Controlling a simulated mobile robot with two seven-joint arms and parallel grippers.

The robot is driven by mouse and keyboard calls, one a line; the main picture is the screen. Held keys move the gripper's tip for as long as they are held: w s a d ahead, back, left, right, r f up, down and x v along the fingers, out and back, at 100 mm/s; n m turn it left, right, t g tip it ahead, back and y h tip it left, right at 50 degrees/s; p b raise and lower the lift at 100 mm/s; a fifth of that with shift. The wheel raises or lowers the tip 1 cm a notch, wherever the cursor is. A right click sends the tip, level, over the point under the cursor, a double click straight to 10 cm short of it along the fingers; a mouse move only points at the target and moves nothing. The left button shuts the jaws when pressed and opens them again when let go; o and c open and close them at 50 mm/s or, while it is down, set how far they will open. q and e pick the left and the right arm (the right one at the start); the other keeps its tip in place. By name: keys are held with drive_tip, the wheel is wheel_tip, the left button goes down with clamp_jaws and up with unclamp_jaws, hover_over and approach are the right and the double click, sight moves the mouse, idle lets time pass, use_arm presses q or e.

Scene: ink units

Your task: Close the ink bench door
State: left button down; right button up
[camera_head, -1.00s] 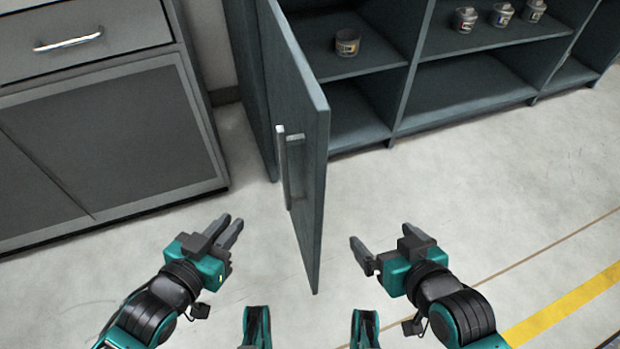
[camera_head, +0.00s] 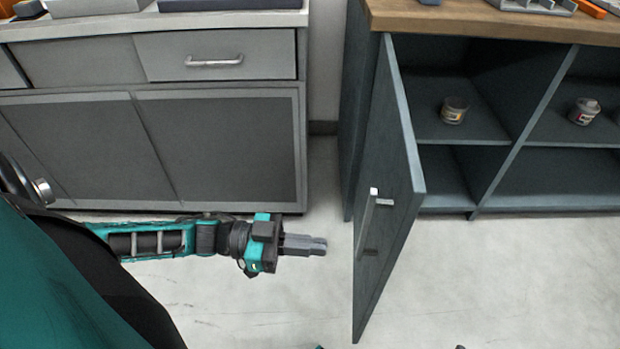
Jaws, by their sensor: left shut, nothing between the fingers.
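The ink bench door (camera_head: 392,190) is a dark blue-grey panel standing open, swung out toward me from the left end of the bench. Its pale bar handle (camera_head: 366,225) is on the left face of the panel. My left gripper (camera_head: 324,246) is shut and empty, just left of the door and apart from it, at about the height of the handle in the picture. The ink bench (camera_head: 450,185) behind the door has open shelves and a wooden top. My right gripper is not in view.
Small labelled jars (camera_head: 453,110) stand on the bench's upper shelf. A grey cabinet (camera_head: 220,150) with drawers and doors stands to the left, beyond my left arm. The pale floor (camera_head: 500,290) right of the door is clear.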

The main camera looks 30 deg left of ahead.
sight(386, 252)
use_arm(q)
drive_tip(key=b+x, duration=0.1)
drive_tip(key=x, duration=0.9)
drive_tip(key=shift+d, duration=0.1)
drive_tip(key=shift+d, duration=0.1)
